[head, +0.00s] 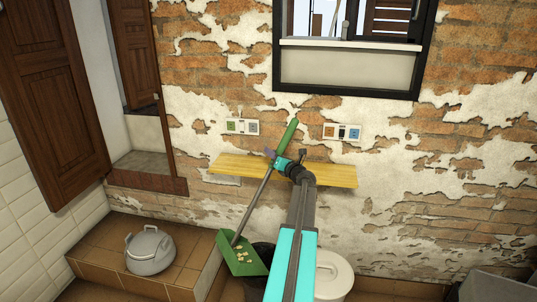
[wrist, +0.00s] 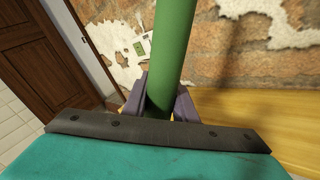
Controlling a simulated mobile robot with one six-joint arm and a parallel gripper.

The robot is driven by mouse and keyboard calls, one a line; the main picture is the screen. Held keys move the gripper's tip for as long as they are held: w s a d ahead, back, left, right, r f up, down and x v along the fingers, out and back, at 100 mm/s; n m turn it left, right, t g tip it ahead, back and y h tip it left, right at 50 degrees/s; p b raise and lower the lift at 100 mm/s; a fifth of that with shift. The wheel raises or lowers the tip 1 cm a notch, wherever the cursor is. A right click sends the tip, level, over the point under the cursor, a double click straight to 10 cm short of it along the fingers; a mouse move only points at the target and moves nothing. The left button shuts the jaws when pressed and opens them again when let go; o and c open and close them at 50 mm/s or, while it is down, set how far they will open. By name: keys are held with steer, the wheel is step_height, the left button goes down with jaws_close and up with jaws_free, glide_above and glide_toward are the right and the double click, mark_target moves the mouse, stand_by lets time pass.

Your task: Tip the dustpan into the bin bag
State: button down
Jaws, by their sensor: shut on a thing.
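The dustpan has a green pan (head: 247,268), a long grey shaft and a green grip (head: 287,136). Several small pale bits (head: 241,256) lie in the pan. My gripper (head: 275,156) is shut on the green grip near its lower end. In the wrist view the grip (wrist: 174,45) stands between the purple fingers (wrist: 160,105). The handle leans, with its top to the right and the pan low on the left. A dark thing, probably the bin bag (head: 264,248), shows behind the pan; the pan and my arm hide most of it.
A yellow wooden shelf (head: 335,174) runs along the brick wall behind my gripper. A white toilet-like bowl (head: 335,270) stands right of my arm. A grey lidded pot (head: 149,252) sits on a tiled step (head: 95,250) at left. A wooden door (head: 45,90) stands at far left.

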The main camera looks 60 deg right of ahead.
steer(key=shift+m, duration=0.6)
steer(key=shift+s+d+f, duration=0.2)
steer(key=shift+s+d, duration=0.25)
steer(key=shift+d, duration=0.3)
steer(key=shift+s+d+f, duration=0.15)
steer(key=shift+s+d, duration=0.35)
steer(key=shift+d, duration=0.25)
steer(key=shift+s+d+f, duration=0.2)
steer(key=shift+s+d, duration=0.25)
steer(key=shift+d, duration=0.3)
steer(key=w+a+f+n+t+y, duration=0.1)
steer(key=w+a+n+y, duration=0.25)
steer(key=w+a, duration=0.7)
steer(key=w+a+f+n+t+y, duration=0.15)
steer(key=w+a+y, duration=0.4)
steer(key=a, duration=1.05)
steer(key=w+a+f+n+y, duration=0.25)
steer(key=w+a, duration=0.65)
steer(key=a, duration=0.5)
steer(key=s+a+n+g+y, duration=0.1)
steer(key=a+n+g+y, duration=0.2)
steer(key=a, duration=1.9)
steer(key=s+a+f+n+g+y, duration=0.1)
steer(key=a+n+g+y, duration=0.3)
steer(key=a, duration=1.9)
steer(key=n+y, duration=0.3)
steer(key=y, duration=0.2)
steer(key=shift+f+y, duration=0.15)
steer(key=shift+y, duration=0.2)
steer(key=shift+s, duration=0.2)
